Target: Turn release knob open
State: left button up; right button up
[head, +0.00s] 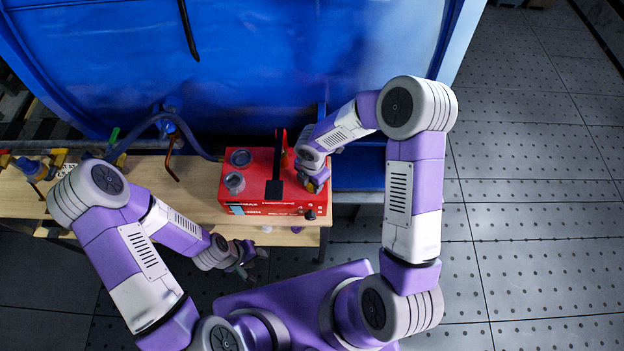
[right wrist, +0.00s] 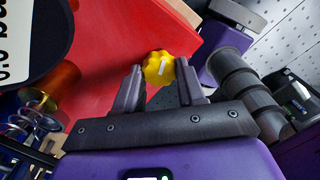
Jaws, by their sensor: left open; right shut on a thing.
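The release knob (right wrist: 158,68) is a small yellow lobed knob with a white mark on its face. It sits at the red unit (right wrist: 120,45). My right gripper (right wrist: 160,80) has its two fingers on either side of the knob and is shut on it. In the head view the red unit (head: 256,202) stands on a wooden bench, and my right gripper (head: 316,182) is at its right end, largely covering the knob. My left gripper (head: 243,262) is open and empty, in front of the bench and below the unit.
The wooden bench (head: 195,200) carries the red unit, with a black handle (head: 275,170) on its top. A blue hose (head: 190,135) runs behind. A large blue panel (head: 250,60) closes off the back. Tools lie at the far left. The floor at right is clear.

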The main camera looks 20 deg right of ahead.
jog(key=shift+r+n, duration=0.1)
jog(key=shift+n, duration=0.6)
jog(key=shift+n+p, duration=0.3)
jog(key=o, duration=1.1)
jog(key=shift+c, duration=0.2)
notch_tip(320, 180, up, 8)
jog(key=shift+f+p, duration=0.25)
jog(key=shift+p, duration=0.4)
